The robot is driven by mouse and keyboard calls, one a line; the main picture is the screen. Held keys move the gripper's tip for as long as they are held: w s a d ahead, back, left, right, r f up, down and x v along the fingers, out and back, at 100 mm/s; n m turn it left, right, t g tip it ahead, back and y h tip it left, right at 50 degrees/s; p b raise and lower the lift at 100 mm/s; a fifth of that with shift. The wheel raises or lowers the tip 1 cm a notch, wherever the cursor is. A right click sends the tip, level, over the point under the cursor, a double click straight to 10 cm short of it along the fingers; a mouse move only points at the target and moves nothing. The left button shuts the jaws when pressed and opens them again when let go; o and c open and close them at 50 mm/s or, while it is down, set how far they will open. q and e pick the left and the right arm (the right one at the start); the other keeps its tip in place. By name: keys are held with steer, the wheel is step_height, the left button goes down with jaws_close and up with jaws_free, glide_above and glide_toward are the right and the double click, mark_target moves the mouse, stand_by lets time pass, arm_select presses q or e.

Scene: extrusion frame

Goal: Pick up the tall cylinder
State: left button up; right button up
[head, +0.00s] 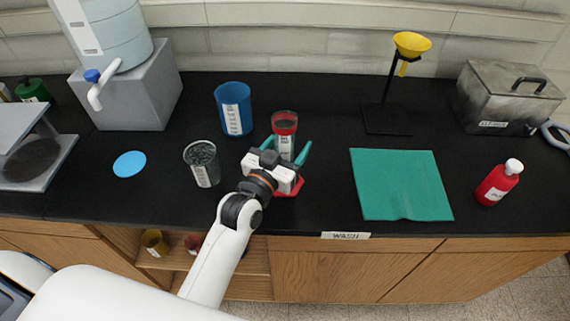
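The tall cylinder (285,124) stands upright on the black bench in the head view. It has a red upper part, a white label and a red foot that shows partly below the gripper. My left gripper (287,150) is at the cylinder's near side, low down. Its two green fingers are spread, one on each side of the cylinder, with a gap visible at the right finger. The gripper body hides the cylinder's lower part. My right gripper is not in view.
A blue cup (233,108) and a clear beaker (203,164) stand close left of the cylinder. A green mat (400,185), a black stand with a yellow funnel (411,44), a red bottle (498,184) and a metal box (508,97) are to the right.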

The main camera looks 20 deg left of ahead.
arm_select(q)
steer(key=c, duration=1.3)
steer(key=shift+c, duration=0.6)
steer(key=shift+r, duration=0.15)
